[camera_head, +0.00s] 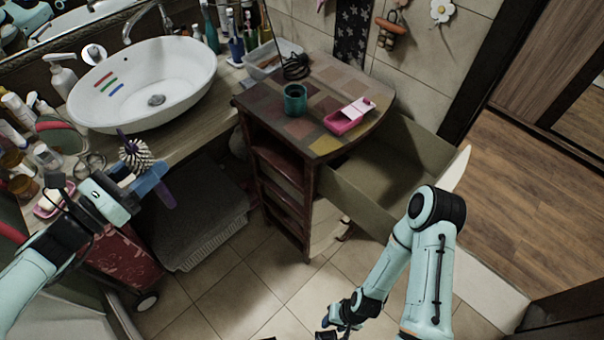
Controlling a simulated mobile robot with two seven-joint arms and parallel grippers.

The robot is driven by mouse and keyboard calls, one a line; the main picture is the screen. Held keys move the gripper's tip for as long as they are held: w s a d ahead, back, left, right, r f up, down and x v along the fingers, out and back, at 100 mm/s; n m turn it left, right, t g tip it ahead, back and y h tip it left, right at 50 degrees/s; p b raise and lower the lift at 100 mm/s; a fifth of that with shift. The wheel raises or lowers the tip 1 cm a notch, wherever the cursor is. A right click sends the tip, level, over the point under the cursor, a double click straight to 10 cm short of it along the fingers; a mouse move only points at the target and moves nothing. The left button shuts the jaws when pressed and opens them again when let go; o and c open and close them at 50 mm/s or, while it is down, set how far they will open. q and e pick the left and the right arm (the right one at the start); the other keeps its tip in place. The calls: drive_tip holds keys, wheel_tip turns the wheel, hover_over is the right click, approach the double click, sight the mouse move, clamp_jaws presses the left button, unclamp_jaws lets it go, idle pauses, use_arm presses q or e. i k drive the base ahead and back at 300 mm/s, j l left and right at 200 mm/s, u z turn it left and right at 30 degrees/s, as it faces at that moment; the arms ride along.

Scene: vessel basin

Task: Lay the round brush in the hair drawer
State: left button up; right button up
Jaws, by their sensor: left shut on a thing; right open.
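The round brush (135,154) has pale bristles and a purple handle. My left gripper (154,181) is shut on it and holds it in the air near the basin counter's front edge, left of the cabinet. The hair drawer (352,199) is pulled out from the right side of the wooden cabinet. Its visible inside looks empty. My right arm covers part of the drawer's near side and front. My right gripper (338,330) is low at the bottom edge of the view, partly cut off. It is open, over the floor and away from the brush.
The cabinet top (300,70) bears a green cup (295,100) and a pink box (349,118). A white basin (145,85) and several bottles stand on the counter. Folded grey towels (200,215) sit below it. The tiled floor before the cabinet is clear.

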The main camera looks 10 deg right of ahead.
sight(381, 177)
drive_tip(key=i+l, duration=0.1)
drive_tip(key=l, duration=0.55)
drive_tip(key=i+l, duration=0.1)
drive_tip(key=l, duration=0.5)
drive_tip(key=i+l+u, duration=0.1)
drive_tip(key=l, duration=0.55)
drive_tip(key=i+l, duration=0.1)
drive_tip(key=l, duration=0.5)
drive_tip(key=i+l, duration=0.1)
drive_tip(key=l, duration=0.55)
